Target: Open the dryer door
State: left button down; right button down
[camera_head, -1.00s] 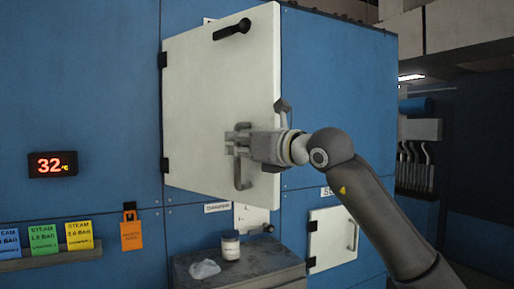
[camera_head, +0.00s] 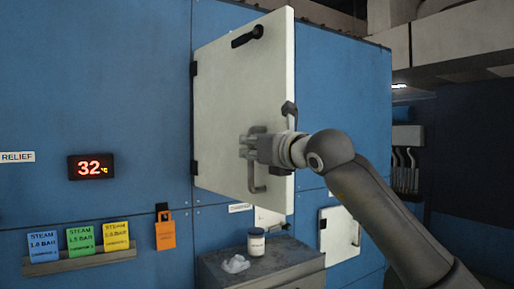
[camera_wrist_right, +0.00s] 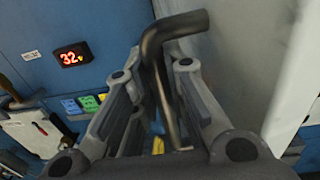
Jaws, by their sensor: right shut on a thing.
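The dryer door (camera_head: 232,95) is a large white panel hinged at its left edge on the blue machine wall. It stands ajar, its right edge swung out from the wall. A dark bar handle (camera_head: 255,184) is low on its right side, and it also shows in the right wrist view (camera_wrist_right: 158,70). My right gripper (camera_head: 250,147) is shut on the handle, with the bar between its fingers in the right wrist view. A dark latch lever (camera_head: 247,36) is near the door's top. My left gripper is not in view.
Below the door, a grey ledge (camera_head: 290,272) holds a white jar (camera_head: 256,242) and a crumpled white cloth (camera_head: 235,263). A small white hatch (camera_head: 340,235) is at the lower right. A red display (camera_head: 90,166) and coloured steam cards (camera_head: 80,238) are at the left.

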jog(key=shift+r, duration=0.35)
jog(key=c, duration=1.8)
grip_release()
jog(key=shift+c, duration=0.2)
jog(key=o, duration=0.4)
jog(key=shift+w+a+f, duration=0.15)
jog(key=shift+a+f, duration=0.05)
jog(key=shift+a, duration=0.05)
jog(key=shift+d, duration=0.25)
jog(key=v, duration=1.2)
jog(key=shift+a, duration=0.15)
jog(key=shift+f, duration=0.1)
